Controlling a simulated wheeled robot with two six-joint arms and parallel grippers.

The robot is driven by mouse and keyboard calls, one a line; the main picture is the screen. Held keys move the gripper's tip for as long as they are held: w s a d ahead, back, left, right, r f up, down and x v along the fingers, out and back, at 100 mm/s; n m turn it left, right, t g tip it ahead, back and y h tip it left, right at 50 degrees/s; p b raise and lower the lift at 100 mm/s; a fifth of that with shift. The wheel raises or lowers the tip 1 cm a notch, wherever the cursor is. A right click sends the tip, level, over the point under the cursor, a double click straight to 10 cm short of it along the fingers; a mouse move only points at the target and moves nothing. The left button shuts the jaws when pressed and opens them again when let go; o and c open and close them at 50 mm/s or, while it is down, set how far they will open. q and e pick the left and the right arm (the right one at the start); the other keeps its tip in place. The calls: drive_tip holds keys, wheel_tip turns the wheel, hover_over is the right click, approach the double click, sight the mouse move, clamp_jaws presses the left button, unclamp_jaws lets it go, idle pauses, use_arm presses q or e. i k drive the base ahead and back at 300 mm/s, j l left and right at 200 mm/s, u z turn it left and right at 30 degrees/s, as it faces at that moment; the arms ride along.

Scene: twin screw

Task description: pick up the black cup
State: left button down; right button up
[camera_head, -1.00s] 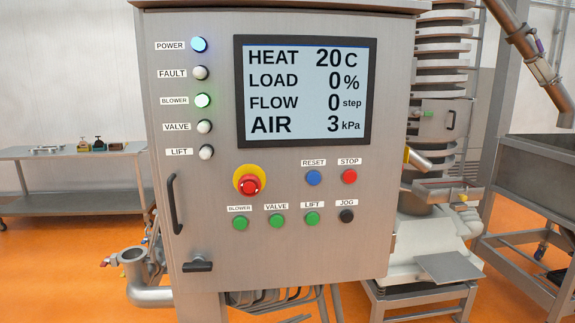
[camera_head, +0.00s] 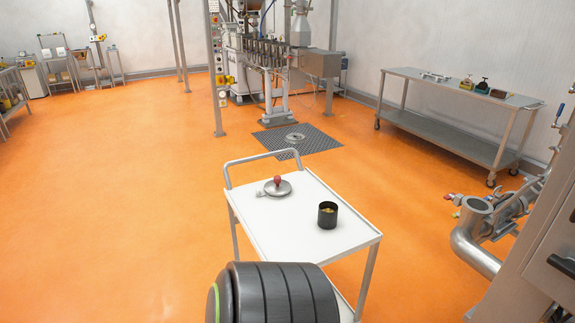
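The black cup (camera_head: 327,215) stands upright on the white top of a small cart (camera_head: 292,243), toward its right side. Something yellowish shows inside the cup. A dark grey, banded arm link of mine with a green ring fills the bottom middle of the view and hides the near edge of the cart. Neither of my grippers is in view.
A round metal lid with a red knob (camera_head: 278,186) lies on the cart, left of and behind the cup. The cart has a raised handle (camera_head: 262,155) at its far end. A pipe valve (camera_head: 478,215) and cabinet stand at the right. Orange floor is open at the left.

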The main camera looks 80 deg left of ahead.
sight(328, 211)
drive_tip(key=u, duration=2.3)
